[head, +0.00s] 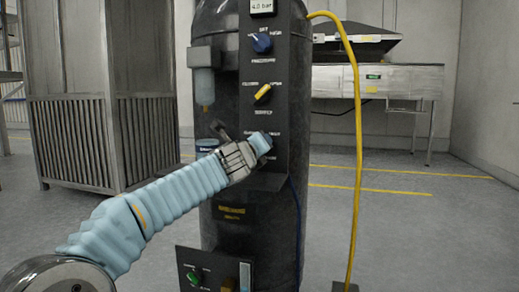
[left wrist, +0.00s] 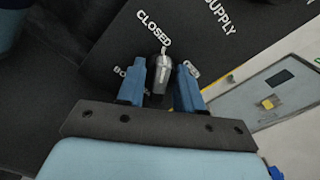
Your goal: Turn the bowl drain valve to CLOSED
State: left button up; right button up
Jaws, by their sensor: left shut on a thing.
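The bowl drain valve handle (left wrist: 158,74), dark with a grey face, is in the left wrist view on the black panel. Its light pointer mark aims up towards the CLOSED label (left wrist: 154,29). My left gripper (left wrist: 160,67) has one blue finger on each side of the handle and is shut on it. In the head view my left gripper (head: 262,143) is at the lower part of the panel (head: 287,108) and hides the handle. Labels beside the fingers are partly covered. My right gripper is in neither view.
Above on the panel are the yellow supply knob (head: 263,94) and the blue pressure knob (head: 261,43). A yellow hose (head: 356,110) hangs right of the black column (head: 222,255). A small box with a green knob (head: 193,277) stands low in front.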

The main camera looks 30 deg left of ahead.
pick_arm(q)
jog(key=shift+f+n, duration=0.15)
jog(key=shift+n, duration=0.75)
jog(key=o, duration=1)
jog(key=b+v, duration=0.1)
jog(key=v, duration=1.3)
jog(key=shift+a, duration=0.1)
jog(key=shift+w, duration=0.1)
